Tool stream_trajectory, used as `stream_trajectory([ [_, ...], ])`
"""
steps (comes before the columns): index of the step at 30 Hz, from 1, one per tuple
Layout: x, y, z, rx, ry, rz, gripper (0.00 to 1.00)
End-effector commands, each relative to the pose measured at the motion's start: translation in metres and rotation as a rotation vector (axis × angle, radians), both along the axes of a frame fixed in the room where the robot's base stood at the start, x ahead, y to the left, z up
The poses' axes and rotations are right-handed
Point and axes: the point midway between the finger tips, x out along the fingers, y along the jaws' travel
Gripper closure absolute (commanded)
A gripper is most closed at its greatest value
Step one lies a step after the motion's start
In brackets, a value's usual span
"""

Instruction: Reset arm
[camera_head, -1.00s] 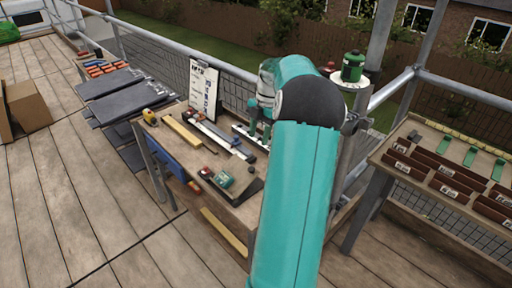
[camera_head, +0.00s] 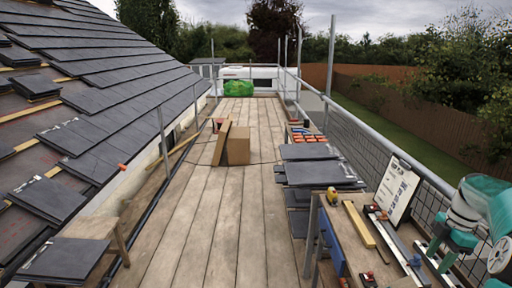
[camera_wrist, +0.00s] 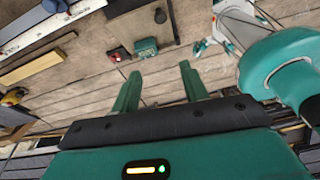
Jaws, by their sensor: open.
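My gripper (camera_wrist: 160,84) is open in the wrist view. Its two teal fingers stand apart with nothing between them, above the brown workbench top. In the head view my teal arm (camera_head: 494,205) is folded at the right edge, and much of it is cut off by the frame. The gripper (camera_head: 440,254) hangs low at the lower right there, over the tool workbench (camera_head: 352,252).
The workbench holds a yellow tape measure (camera_head: 332,195), a wood strip (camera_head: 358,224), a clipboard sheet (camera_head: 397,188) and a small green device (camera_wrist: 145,47). Slate stacks (camera_head: 320,172) and a cardboard box (camera_head: 238,145) lie beyond. The plank walkway (camera_head: 190,225) is largely clear.

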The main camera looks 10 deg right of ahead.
Motion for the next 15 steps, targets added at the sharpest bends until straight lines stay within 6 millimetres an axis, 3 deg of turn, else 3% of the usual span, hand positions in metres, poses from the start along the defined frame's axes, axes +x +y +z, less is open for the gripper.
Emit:
stream_trajectory([
  [1, 0.014, 0.027, 0.013, -0.033, 0.015, -0.026, 0.56],
  [6, 0.039, 0.113, 0.045, -0.136, 0.039, -0.204, 0.56],
  [11, 0.043, 0.191, 0.067, -0.208, 0.009, -0.387, 0.56],
  [15, 0.033, 0.255, 0.081, -0.236, -0.049, -0.551, 0.56],
])
